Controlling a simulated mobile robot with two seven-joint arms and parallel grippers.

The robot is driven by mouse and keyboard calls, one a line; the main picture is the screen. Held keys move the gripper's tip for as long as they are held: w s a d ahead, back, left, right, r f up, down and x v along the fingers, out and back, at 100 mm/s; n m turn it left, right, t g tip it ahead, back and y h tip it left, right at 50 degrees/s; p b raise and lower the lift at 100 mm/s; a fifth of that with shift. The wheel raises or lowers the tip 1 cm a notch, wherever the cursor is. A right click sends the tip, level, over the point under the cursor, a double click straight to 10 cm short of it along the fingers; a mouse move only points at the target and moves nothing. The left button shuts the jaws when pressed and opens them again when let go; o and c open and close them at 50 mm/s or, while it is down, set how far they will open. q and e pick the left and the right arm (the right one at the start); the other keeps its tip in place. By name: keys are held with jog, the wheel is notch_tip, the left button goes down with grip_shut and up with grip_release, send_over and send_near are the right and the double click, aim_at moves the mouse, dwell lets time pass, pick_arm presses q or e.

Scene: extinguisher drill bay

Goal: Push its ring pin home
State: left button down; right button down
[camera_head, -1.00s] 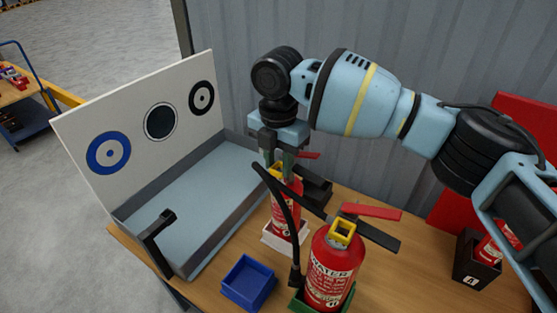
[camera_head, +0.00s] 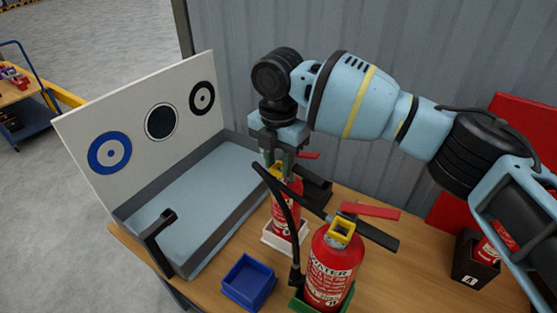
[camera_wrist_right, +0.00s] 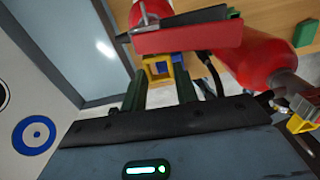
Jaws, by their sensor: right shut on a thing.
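My right gripper (camera_head: 276,160) points down at the head of the rear red extinguisher (camera_head: 284,212), which stands upright in a white holder (camera_head: 272,240). In the right wrist view its fingers (camera_wrist_right: 160,88) are on either side of a yellow square ring pin (camera_wrist_right: 158,67), just below the red lever (camera_wrist_right: 187,37), and shut on it. How deep the pin sits is hidden. A second red extinguisher (camera_head: 331,268) stands in front in a green holder (camera_head: 309,303), with its own yellow ring (camera_head: 342,229). My left gripper does not show.
A grey tray (camera_head: 195,205) with a white target board (camera_head: 75,135) is at left. A blue bin (camera_head: 248,283) stands at the table's front. The front extinguisher's black hose (camera_head: 292,225) rises close to my right gripper. A black numbered box (camera_head: 470,265) is at right.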

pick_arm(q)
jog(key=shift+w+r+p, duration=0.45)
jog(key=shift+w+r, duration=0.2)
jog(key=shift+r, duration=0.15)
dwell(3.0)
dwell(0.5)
pick_arm(e)
jog(key=c, duration=1)
grip_release()
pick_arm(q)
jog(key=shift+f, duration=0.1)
pick_arm(e)
notch_tip(320, 180, up, 7)
jog(key=shift+r+b, duration=0.1)
jog(key=shift+b, duration=0.2)
jog(key=shift+r, duration=0.25)
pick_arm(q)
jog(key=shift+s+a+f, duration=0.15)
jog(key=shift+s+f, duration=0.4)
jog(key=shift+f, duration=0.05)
